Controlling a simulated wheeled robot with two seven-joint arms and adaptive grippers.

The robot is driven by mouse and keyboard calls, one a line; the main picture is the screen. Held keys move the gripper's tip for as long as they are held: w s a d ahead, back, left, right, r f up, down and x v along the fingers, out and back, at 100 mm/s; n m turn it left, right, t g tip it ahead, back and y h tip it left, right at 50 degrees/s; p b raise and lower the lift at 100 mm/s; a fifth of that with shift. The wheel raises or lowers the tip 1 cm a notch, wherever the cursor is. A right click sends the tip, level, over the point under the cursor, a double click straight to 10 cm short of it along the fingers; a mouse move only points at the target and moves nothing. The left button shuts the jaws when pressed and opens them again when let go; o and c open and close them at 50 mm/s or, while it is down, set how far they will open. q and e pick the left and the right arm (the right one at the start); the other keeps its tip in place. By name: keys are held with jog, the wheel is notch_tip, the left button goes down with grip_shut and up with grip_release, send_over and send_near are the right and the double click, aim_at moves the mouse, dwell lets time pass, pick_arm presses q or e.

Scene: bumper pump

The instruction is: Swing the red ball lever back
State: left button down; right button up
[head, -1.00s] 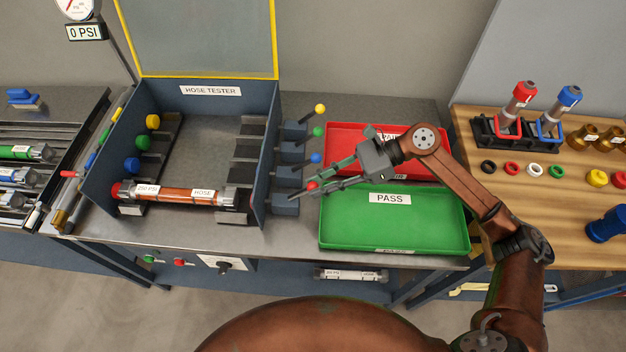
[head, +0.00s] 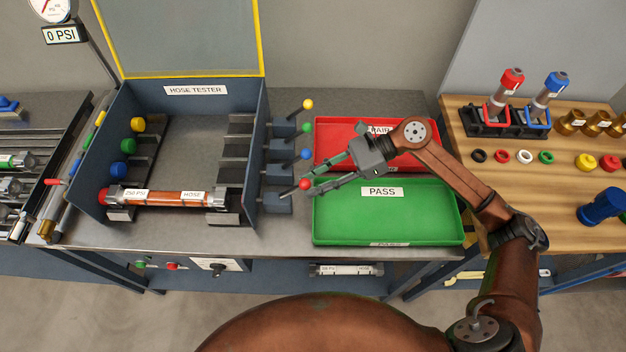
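The red ball lever (head: 304,185) is the nearest in a row of levers on the right side of the hose tester (head: 195,90). Its arm leans to the right, with the red ball at its end. My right gripper (head: 303,184) comes in from the right, above the bins. Its two fingers are apart, with the red ball at or between their tips. I cannot tell whether they touch it. My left gripper is not in view.
The blue (head: 306,154), green (head: 307,128) and yellow (head: 308,104) ball levers stand behind the red one. A green PASS bin (head: 390,225) and a red bin (head: 335,130) lie beneath my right arm. A hose (head: 165,197) lies in the tester. The gauge label (head: 65,34) reads 0 PSI.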

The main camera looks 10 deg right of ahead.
jog(key=shift+r, duration=0.1)
jog(key=v, duration=1.2)
